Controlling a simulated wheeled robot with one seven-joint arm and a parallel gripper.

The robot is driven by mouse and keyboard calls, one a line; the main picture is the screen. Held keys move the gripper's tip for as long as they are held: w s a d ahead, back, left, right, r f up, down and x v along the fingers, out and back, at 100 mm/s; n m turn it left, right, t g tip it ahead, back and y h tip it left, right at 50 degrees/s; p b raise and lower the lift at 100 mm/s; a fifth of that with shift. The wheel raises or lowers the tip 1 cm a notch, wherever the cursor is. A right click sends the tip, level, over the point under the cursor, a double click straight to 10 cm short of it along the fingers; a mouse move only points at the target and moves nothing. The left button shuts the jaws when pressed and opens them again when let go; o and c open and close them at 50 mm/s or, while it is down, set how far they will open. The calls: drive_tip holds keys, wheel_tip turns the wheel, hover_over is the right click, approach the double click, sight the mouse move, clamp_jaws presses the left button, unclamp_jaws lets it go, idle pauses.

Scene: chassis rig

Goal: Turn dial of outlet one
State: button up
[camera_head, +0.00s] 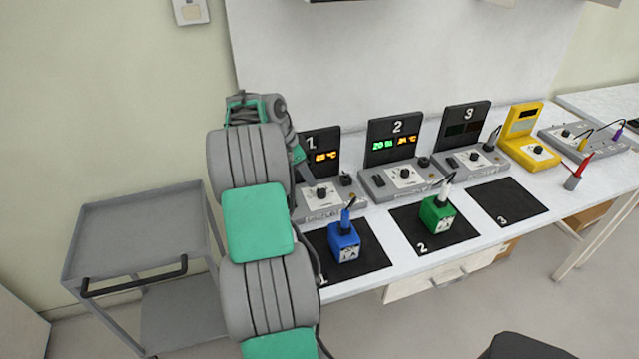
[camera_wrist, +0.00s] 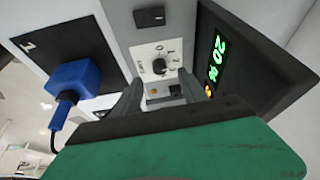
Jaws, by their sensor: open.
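Outlet one (camera_head: 313,207) is a grey unit with a black upright display panel marked 1 (camera_head: 322,148), partly hidden behind my arm. Its dial (camera_head: 321,193) is a small black knob on a white plate; it also shows in the wrist view (camera_wrist: 160,66) with numbers around it. In the wrist view the display (camera_wrist: 217,62) reads green 20 with a % sign. My gripper (camera_wrist: 160,92) is open and empty, its two fingers pointing at the unit just below the dial in the picture. I cannot tell the gap to the dial. In the head view my gripper is mostly hidden.
A blue box (camera_head: 344,243) with a plug stands on mat one; a green box (camera_head: 437,214) stands on mat two. Outlets two (camera_head: 390,180) and three (camera_head: 470,162) and a yellow unit (camera_head: 527,145) stand rightward. A grey cart (camera_head: 140,215) is at left. Mat three (camera_head: 508,203) is empty.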

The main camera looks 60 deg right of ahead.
sight(321, 191)
drive_tip(key=shift+m, duration=0.3)
drive_tip(key=x, duration=0.3)
drive_tip(key=p+x, duration=0.1)
drive_tip(key=x, duration=0.4)
drive_tip(key=shift+s+d+f, duration=0.1)
drive_tip(key=shift+s+d, duration=0.3)
drive_tip(key=shift+s, duration=0.05)
drive_tip(key=shift+c, duration=0.2)
clamp_jaws()
